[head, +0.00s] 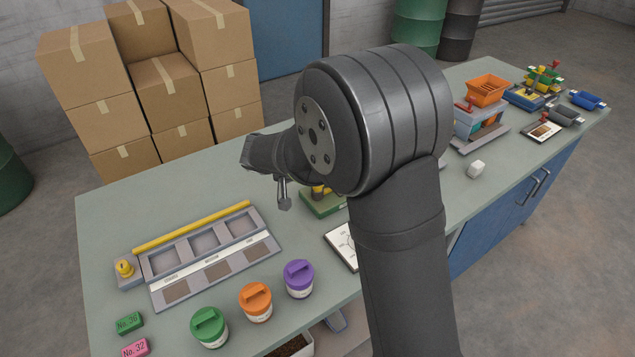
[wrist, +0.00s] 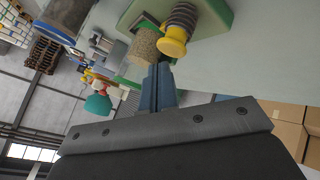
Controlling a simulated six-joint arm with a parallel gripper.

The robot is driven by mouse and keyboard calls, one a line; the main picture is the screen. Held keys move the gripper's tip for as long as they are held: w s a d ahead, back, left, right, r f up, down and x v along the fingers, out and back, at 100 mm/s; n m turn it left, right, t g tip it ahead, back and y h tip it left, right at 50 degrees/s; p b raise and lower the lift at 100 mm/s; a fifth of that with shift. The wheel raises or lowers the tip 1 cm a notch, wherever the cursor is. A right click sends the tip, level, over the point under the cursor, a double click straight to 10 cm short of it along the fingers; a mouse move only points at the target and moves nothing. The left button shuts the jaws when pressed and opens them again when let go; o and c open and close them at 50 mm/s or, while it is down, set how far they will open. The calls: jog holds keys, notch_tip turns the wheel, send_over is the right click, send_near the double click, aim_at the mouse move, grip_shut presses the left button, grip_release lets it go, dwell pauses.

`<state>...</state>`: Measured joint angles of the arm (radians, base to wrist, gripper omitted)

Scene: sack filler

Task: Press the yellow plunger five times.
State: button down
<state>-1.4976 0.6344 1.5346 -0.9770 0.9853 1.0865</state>
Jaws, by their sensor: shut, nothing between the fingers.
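A yellow plunger (wrist: 173,42) with a dark ribbed shaft stands on a green base (wrist: 213,20) in the wrist view. A tan, rough-looking cylinder (wrist: 142,48) is beside it. In the head view the green base (head: 318,207) is partly hidden behind my arm, with only bits of yellow (head: 317,192) showing on it. My gripper (wrist: 158,70) is shut and empty, its tips close to the plunger's yellow end in the wrist view; I cannot tell whether they touch. In the head view my gripper (head: 284,204) points down just left of the green base.
A grey rack (head: 210,255) with a yellow bar and a yellow knob (head: 124,268) lies at left. Green (head: 209,327), orange (head: 255,301) and purple (head: 299,279) lidded jars stand in front.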

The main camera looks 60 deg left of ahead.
jog(key=shift+r, duration=0.15)
jog(key=shift+r, duration=2.45)
jog(key=shift+f, duration=0.2)
notch_tip(320, 180, up, 4)
jog(key=shift+r, duration=0.1)
